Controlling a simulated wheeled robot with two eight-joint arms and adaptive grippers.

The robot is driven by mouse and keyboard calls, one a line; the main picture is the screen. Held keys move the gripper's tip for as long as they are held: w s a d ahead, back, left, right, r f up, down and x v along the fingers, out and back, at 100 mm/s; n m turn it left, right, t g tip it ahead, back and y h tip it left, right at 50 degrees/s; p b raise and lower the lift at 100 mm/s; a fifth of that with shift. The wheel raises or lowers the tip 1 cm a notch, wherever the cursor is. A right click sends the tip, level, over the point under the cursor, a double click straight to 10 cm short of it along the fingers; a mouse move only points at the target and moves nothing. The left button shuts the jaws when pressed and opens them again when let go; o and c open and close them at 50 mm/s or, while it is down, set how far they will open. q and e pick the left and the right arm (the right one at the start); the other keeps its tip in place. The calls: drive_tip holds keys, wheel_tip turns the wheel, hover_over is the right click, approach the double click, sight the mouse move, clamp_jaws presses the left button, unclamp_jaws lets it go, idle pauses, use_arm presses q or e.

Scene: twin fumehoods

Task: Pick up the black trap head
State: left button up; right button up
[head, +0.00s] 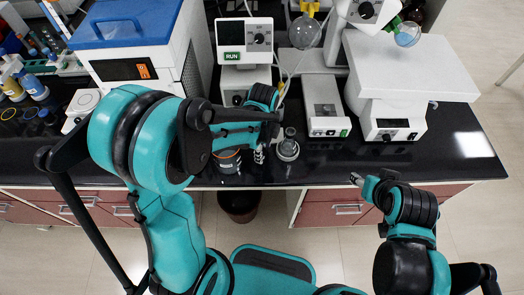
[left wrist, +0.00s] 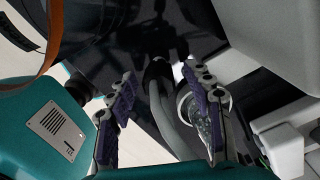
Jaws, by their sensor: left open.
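My left gripper (head: 268,140) is over the black bench's front edge in the head view, partly hidden by its own wrist. In the left wrist view its two purple-padded fingers (left wrist: 158,76) are apart. A black cap-like piece (left wrist: 158,70) with a grey curved tube shows between and beyond them; it looks like the trap head, but I cannot be sure. A glass vessel (left wrist: 194,104) is partly behind the right finger there. In the head view a glass vessel (head: 288,148) stands just right of my left gripper. My right gripper (head: 357,180) is in front of the bench, its jaws unclear.
A white unit (head: 325,106) and a larger white instrument (head: 395,120) stand behind and right of the glass vessel. A blue-lidded box (head: 125,30) and bottles (head: 34,86) are at left. An orange-labelled jar (head: 227,160) is close by my left gripper. The bench's right front is clear.

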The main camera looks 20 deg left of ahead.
use_arm(q)
clamp_jaws()
drive_tip(key=shift+r, duration=0.1)
